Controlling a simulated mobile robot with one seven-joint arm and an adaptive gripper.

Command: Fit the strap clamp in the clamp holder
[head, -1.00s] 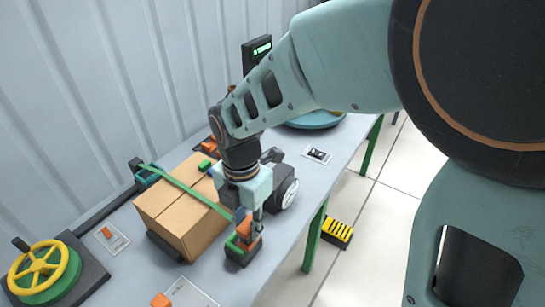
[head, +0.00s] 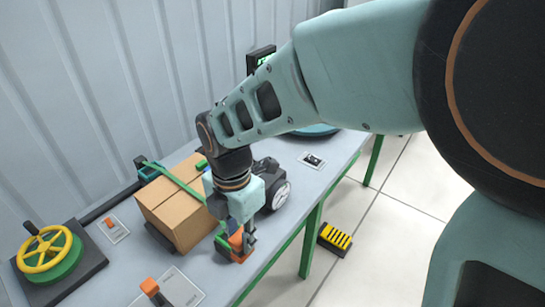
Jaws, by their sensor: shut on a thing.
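My gripper (head: 240,238) points down at the front edge of the table, just right of the cardboard box. It is shut on the orange strap clamp (head: 236,242), partly covered by the fingers. A dark block that looks like the clamp holder (head: 223,249) is low beside and under the clamp. A bit of green shows near it. The fingers hide where clamp and holder meet, so I cannot tell whether the clamp is seated. A green strap (head: 180,182) runs across the top of the box (head: 172,215).
A yellow handwheel (head: 45,250) stands at the left. A dark wheeled device (head: 272,185) is close behind my gripper. Orange-handled parts on plates (head: 180,290) lie at the front left. A yellow-and-black block (head: 335,239) is on the floor right of the table.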

